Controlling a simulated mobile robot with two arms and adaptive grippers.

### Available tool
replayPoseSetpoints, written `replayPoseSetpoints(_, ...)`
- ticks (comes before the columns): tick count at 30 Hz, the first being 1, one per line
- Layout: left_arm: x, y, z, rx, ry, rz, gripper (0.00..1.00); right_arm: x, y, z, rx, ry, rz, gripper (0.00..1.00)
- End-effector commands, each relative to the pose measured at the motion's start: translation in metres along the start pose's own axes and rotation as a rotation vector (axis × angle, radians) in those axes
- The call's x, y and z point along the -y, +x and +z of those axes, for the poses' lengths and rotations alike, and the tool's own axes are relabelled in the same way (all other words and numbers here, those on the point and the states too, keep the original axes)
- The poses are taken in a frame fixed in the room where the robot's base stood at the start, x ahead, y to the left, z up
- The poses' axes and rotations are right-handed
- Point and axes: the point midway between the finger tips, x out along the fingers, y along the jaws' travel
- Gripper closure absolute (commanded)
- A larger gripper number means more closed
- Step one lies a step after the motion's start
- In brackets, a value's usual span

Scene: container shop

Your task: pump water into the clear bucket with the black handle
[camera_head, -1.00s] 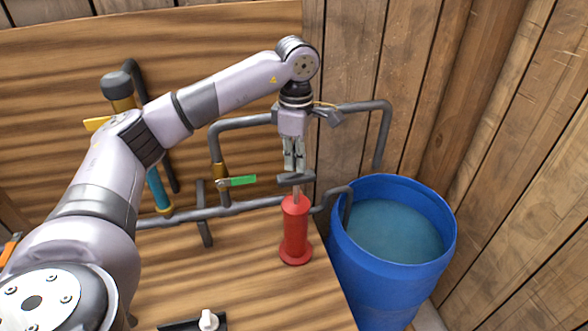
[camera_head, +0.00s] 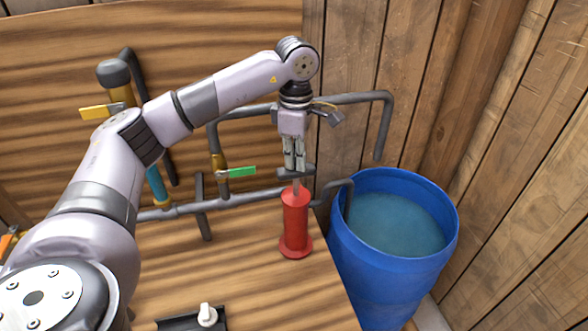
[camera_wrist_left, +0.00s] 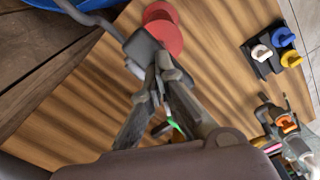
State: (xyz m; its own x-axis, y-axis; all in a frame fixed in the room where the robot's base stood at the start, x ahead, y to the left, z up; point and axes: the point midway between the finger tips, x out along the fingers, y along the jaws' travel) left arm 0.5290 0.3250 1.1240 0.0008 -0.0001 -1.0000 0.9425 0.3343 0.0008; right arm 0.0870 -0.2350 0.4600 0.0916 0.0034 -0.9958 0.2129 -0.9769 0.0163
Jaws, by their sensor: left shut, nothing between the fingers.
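A red hand pump (camera_head: 295,222) stands upright near the right end of the wooden board. Its dark crossbar handle (camera_head: 307,172) sits on a short rod just above the pump body. My left gripper (camera_head: 295,167) points down with its fingers shut and empty, its tips at the top of the handle. The wrist view also shows the left gripper (camera_wrist_left: 160,75) over the dark handle (camera_wrist_left: 142,48), with the red pump (camera_wrist_left: 162,22) beyond. No clear bucket with a black handle shows. My right gripper is not in view.
A blue barrel (camera_head: 385,270) of water stands right of the board, with a grey pipe (camera_head: 347,190) bent into it. Pipes carry a green-handled valve (camera_head: 236,172) and a yellow-handled valve (camera_head: 98,112). A black holder (camera_wrist_left: 262,66) with coloured knobs lies on the board.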

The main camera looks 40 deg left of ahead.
Motion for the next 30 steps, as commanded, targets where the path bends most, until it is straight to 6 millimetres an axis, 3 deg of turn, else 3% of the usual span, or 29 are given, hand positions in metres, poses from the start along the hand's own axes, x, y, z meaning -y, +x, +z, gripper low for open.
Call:
replayPoseSetpoints(16, 0.001, 0.044, 0.000, -0.002, 0.001, -0.004, 1.00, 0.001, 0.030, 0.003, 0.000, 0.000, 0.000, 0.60)
replayPoseSetpoints(23, 0.001, 0.030, 0.000, -0.002, 0.001, -0.003, 1.00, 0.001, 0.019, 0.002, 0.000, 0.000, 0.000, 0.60)
replayPoseSetpoints(30, 0.000, 0.000, 0.000, -0.002, 0.001, -0.004, 1.00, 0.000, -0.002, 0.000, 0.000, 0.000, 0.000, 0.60)
